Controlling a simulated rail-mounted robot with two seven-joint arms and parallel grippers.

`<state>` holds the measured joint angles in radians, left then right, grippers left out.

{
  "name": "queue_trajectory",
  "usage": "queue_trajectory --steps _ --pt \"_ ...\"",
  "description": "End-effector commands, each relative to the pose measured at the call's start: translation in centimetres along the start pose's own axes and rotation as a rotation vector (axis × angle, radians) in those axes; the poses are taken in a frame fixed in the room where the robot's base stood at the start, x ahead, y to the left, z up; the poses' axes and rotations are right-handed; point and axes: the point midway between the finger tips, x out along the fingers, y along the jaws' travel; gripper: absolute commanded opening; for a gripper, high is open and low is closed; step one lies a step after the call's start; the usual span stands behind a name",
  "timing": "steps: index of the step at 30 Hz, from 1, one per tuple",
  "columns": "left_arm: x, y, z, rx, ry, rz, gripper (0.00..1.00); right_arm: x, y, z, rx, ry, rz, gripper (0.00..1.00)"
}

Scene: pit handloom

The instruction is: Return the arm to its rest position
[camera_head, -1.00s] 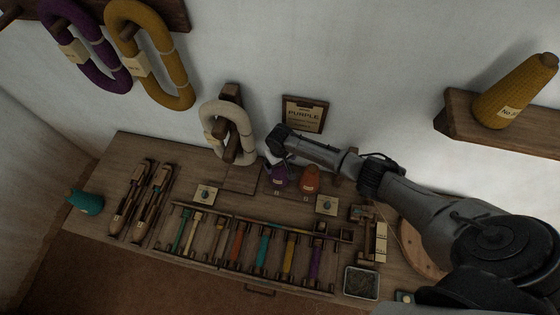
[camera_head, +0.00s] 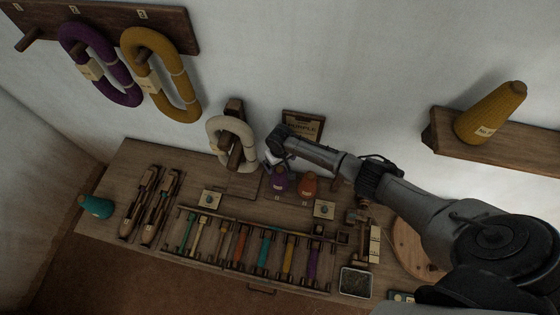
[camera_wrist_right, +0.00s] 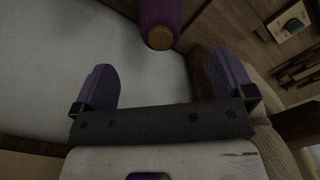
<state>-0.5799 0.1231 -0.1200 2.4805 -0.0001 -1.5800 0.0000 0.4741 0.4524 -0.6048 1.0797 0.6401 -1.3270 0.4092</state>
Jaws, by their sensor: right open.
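My right arm comes in from the right in the head view, and its gripper (camera_head: 272,160) is above the back of the wooden table, close to the purple yarn cone (camera_head: 279,181). In the right wrist view the two purple-grey fingers of the gripper (camera_wrist_right: 163,84) stand wide apart with nothing between them. A purple yarn piece with a tan end (camera_wrist_right: 160,38) is beyond the fingertips, apart from them. The fingers are too small in the head view to make out well. My left gripper is not in view.
An orange cone (camera_head: 307,185) stands beside the purple one. A cream skein (camera_head: 217,128) hangs at the left of the gripper. A rack of coloured bobbins (camera_head: 262,251) fills the front. A yellow cone (camera_head: 490,113) sits on a wall shelf.

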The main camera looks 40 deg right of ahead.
Motion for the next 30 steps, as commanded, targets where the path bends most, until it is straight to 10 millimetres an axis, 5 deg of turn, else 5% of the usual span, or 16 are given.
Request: queue_trajectory --steps 14,19,24,30 --pt "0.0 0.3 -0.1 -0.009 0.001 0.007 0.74 0.5 -1.5 1.5 -0.043 0.001 -0.014 1.0" --pt "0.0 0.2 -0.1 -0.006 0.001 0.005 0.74 1.1 -6.5 7.2 -0.186 0.023 -0.07 1.0" --pt "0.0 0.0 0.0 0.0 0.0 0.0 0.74 -0.8 -10.5 14.6 -0.315 0.09 -0.127 1.0" --pt "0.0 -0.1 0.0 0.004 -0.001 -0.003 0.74 -5.5 -11.0 22.0 -0.368 0.191 -0.137 1.0"
